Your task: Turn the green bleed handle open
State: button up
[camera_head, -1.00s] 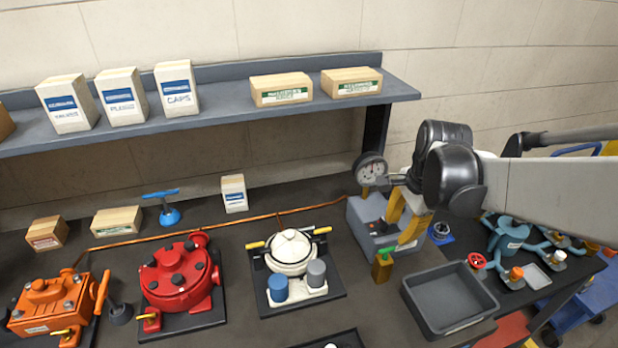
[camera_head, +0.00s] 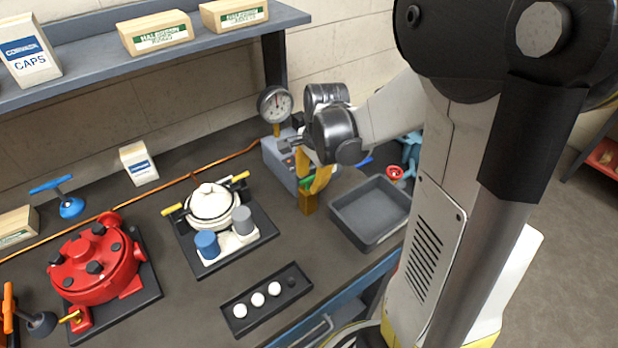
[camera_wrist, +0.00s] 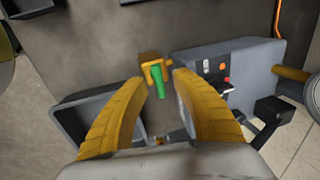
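The green bleed handle (camera_wrist: 158,82) is a short lever on a brass valve block (camera_wrist: 149,60). In the wrist view it points down the picture, between my two yellow fingers. In the head view the green handle (camera_head: 305,184) shows above its brass block (camera_head: 307,203), partly hidden by a finger. My gripper (camera_wrist: 161,77) is open, with one finger on each side of the handle and visible gaps between. In the head view my gripper (camera_head: 309,180) is right over the block. I cannot tell the exact depth between fingertips and handle.
A grey pump box (camera_head: 277,160) with a pressure gauge (camera_head: 275,104) stands close behind the gripper. A grey tray (camera_head: 370,213) lies to its right. A white pot unit (camera_head: 212,203) sits left, and a black ball tray (camera_head: 266,299) in front. A shelf (camera_head: 190,50) runs behind.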

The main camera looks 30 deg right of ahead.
grip_shut()
